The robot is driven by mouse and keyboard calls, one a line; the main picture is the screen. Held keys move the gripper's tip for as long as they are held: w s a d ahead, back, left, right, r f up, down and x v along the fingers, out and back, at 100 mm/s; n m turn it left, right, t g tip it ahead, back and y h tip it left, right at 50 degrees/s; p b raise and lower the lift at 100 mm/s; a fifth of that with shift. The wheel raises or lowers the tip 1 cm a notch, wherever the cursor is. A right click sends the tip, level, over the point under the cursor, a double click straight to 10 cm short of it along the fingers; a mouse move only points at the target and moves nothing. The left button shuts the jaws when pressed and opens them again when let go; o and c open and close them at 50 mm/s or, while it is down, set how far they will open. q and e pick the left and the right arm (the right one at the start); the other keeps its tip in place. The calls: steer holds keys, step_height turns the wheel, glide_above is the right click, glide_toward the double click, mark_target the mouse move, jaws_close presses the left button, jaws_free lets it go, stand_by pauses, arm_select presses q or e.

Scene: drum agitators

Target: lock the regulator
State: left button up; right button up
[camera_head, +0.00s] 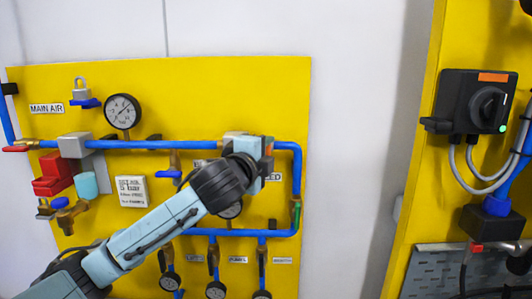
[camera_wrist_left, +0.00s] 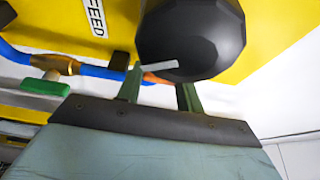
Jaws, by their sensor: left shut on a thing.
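The regulator's dark rounded knob (camera_wrist_left: 190,38) fills the top middle of the left wrist view. My left gripper (camera_wrist_left: 160,84) has its two green fingers up against the knob's lower side, shut on it. A pale strip and a bit of orange show between the fingers. In the head view my left gripper (camera_head: 264,154) reaches the right part of the yellow board and covers most of the regulator. A grey block (camera_head: 236,137) on the blue pipe shows just behind it. The fingertips are hidden there. My right gripper is not in view.
Several small gauges sit below my arm. A black switch box (camera_head: 475,103) is on another yellow panel at right. Bare wall lies between.

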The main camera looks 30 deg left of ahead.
arm_select(q)
steer(key=o, duration=1)
steer(key=shift+s+d+b, duration=0.35)
steer(key=shift+s+b, duration=1.85)
steer(key=shift+b, duration=0.2)
steer(key=shift+s+d+b, duration=0.35)
steer(key=shift+s+b, duration=1.85)
steer(key=shift+b, duration=0.2)
steer(key=shift+s+d+b, duration=0.35)
steer(key=shift+s+b, duration=1.85)
steer(key=shift+b, duration=0.2)
